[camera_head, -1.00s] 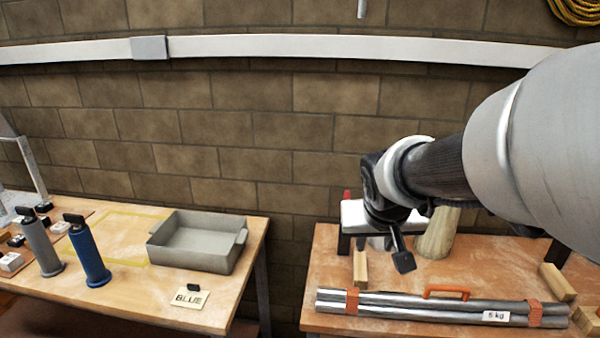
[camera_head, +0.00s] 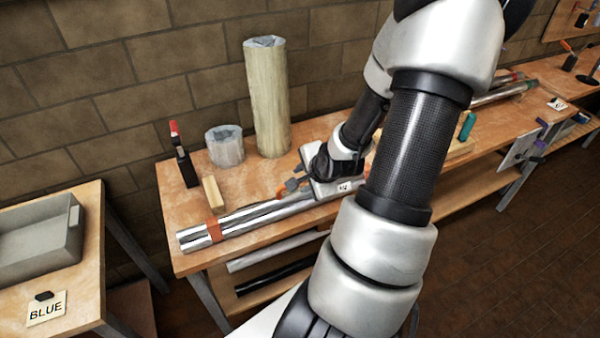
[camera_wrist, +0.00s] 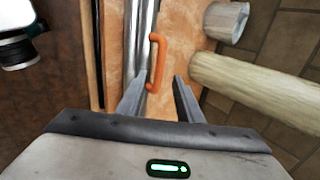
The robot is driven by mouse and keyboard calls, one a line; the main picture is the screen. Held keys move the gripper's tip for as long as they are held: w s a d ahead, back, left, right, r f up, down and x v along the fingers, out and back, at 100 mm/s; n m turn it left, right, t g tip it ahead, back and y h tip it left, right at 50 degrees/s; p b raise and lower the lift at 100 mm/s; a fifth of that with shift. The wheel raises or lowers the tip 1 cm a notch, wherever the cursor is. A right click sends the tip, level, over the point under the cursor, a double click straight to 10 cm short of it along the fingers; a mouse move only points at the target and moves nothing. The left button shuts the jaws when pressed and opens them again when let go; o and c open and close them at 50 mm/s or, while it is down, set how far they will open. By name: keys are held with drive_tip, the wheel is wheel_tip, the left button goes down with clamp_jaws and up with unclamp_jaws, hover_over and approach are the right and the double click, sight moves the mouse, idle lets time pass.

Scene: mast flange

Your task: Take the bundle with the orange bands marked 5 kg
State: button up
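The bundle (camera_head: 255,218) of shiny metal tubes lies along the front of the wooden bench, with an orange band (camera_head: 215,230) near its left end. My arm hides its right part; a small white label (camera_head: 344,187) shows beside my wrist, too small to read now. The bundle (camera_wrist: 138,40) also shows in the wrist view, with its orange handle (camera_wrist: 157,62). My gripper (camera_wrist: 157,88) is open and empty, its fingers on either side of the handle's near end in the picture. I cannot tell how far above the handle they are. In the head view my gripper (camera_head: 292,185) is low over the bundle.
Behind the bundle stand a tall pale cylinder (camera_head: 268,95), a short grey cylinder (camera_head: 225,147) and a red-tipped clamp (camera_head: 180,155). A wooden block (camera_head: 213,193) is near the left end. Another tube bundle (camera_head: 505,93) lies far right. A grey tray (camera_head: 40,240) is on the left table.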

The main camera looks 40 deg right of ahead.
drive_tip(key=shift+b+x, duration=4.1)
drive_tip(key=shift+b, duration=0.05)
drive_tip(key=shift+s+a+f, duration=0.1)
drive_tip(key=shift+f, duration=0.1)
clamp_jaws()
drive_tip(key=shift+r+p, duration=3.7)
drive_tip(key=shift+p, duration=0.25)
